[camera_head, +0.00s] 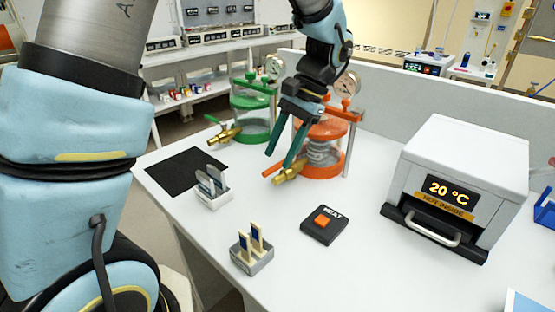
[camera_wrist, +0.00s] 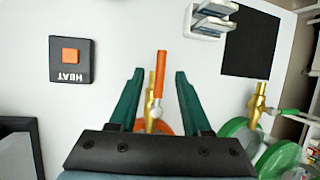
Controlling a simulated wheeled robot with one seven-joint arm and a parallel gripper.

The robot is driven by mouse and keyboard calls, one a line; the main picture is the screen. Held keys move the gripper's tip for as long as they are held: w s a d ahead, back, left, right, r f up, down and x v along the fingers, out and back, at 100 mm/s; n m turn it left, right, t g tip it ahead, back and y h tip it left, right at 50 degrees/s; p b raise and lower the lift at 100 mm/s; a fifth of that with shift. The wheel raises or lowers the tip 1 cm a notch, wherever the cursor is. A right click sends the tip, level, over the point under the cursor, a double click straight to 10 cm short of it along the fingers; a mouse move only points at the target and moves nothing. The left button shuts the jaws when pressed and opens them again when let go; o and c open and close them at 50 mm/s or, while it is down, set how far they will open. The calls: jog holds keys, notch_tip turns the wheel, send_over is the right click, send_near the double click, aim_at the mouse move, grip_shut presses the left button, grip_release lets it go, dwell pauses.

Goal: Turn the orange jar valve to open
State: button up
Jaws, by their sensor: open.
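The orange jar (camera_head: 322,168) stands on the bench, with an orange lid and base and a gauge on top. Its brass valve (camera_head: 289,175) sticks out low toward the front left, with an orange lever (camera_head: 270,169). My gripper (camera_head: 279,158) reaches down over the valve, its green fingers apart. In the wrist view the orange lever (camera_wrist: 160,72) lies between the fingers of my gripper (camera_wrist: 159,88), with clear gaps on both sides. The brass valve body (camera_wrist: 149,108) shows below it. The arm hides part of the jar's top.
A green jar (camera_head: 251,106) with its own brass valve stands behind left. A black mat (camera_head: 182,172), two small slotted holders (camera_head: 214,198) (camera_head: 252,259), a heat button (camera_head: 324,225) and a white oven (camera_head: 458,170) share the bench. The bench front between them is clear.

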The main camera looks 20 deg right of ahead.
jog(key=b+v, duration=0.1)
jog(key=v, duration=0.7)
jog(key=shift+r, duration=0.2)
dwell(0.4)
